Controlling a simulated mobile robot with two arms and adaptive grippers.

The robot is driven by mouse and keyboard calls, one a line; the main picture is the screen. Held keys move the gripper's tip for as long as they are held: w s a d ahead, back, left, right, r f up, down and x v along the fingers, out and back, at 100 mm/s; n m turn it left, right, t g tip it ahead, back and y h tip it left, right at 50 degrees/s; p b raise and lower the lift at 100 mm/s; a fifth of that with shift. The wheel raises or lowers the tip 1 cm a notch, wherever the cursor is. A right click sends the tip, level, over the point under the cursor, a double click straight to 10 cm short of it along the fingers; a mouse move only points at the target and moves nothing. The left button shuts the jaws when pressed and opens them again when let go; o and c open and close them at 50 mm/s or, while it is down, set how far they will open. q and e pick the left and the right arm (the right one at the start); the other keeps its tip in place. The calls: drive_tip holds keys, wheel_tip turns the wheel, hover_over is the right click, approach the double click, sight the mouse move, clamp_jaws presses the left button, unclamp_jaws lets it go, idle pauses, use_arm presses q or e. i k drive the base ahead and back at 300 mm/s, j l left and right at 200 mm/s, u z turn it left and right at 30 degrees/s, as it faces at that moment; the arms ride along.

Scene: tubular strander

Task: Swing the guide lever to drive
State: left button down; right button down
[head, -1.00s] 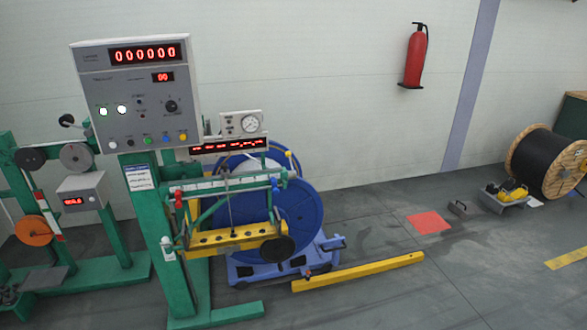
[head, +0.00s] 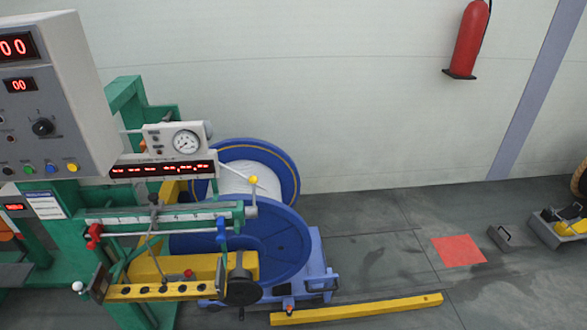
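No tag that I can read names the guide lever. A short lever with a yellow ball knob (head: 253,181) stands nearly upright at the right end of the scaled rail (head: 165,214). A dark post with a knob (head: 154,198) rises from the middle of the rail. A red stop (head: 94,236) hangs near the rail's left end and a blue stop (head: 221,230) near its right end. A lever with a white ball (head: 78,287) sits at the lower left of the yellow holed bar. Neither of my grippers is in view.
The grey control box (head: 60,95) stands at the left. A blue reel (head: 285,245) sits behind the rail, with a black handwheel (head: 241,290) in front. A yellow floor bar (head: 360,309) lies at the front. Open floor with a red mat (head: 459,250) is at the right.

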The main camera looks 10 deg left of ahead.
sight(251, 212)
drive_tip(key=i+l, duration=0.65)
drive_tip(key=i, duration=0.2)
